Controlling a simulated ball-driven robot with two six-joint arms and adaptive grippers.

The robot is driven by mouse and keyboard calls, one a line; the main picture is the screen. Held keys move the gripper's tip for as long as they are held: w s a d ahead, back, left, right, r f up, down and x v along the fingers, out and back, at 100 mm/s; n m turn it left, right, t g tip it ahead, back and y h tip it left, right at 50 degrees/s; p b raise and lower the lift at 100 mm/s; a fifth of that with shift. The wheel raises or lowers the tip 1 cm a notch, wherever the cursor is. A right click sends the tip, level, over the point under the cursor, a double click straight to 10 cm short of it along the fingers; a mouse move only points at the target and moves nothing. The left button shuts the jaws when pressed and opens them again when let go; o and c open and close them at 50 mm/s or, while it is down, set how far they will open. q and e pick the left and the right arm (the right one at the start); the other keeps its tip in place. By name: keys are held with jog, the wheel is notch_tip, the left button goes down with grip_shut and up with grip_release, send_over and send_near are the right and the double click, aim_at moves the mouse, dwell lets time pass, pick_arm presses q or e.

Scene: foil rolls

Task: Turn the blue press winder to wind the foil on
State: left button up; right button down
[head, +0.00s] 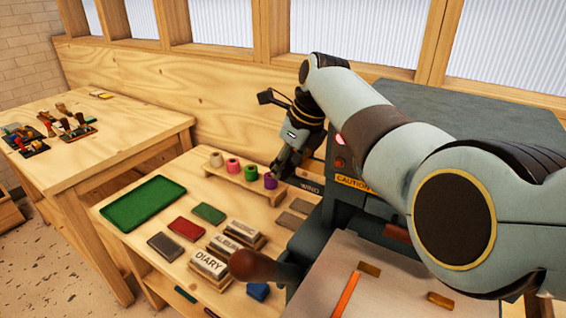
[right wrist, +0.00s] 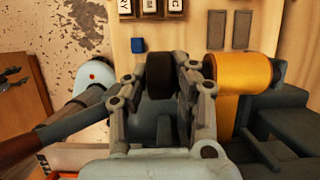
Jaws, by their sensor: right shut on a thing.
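The press (head: 530,125) is dark blue-grey, with a "CAUTION" label and a "WIND" label on its left side. My right gripper (head: 280,165) reaches down beside the "WIND" label, and my arm covers much of the press. In the right wrist view, my right gripper (right wrist: 160,85) is shut on a dark round winder knob (right wrist: 160,68), with a finger on each side. A gold foil roll (right wrist: 252,73) sits just right of the knob, its foil running down towards the press. In the head view the gripper and arm hide the winder and roll. My left gripper is not in view.
A green tray (head: 142,203), coloured pads and lettered blocks (head: 210,264) lie left of the press. A brown round-ended lever (head: 255,266) sticks out in front. Another table (head: 95,150) stands at left.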

jog(key=c, duration=1.1)
grip_release()
notch_tip(320, 180, up, 10)
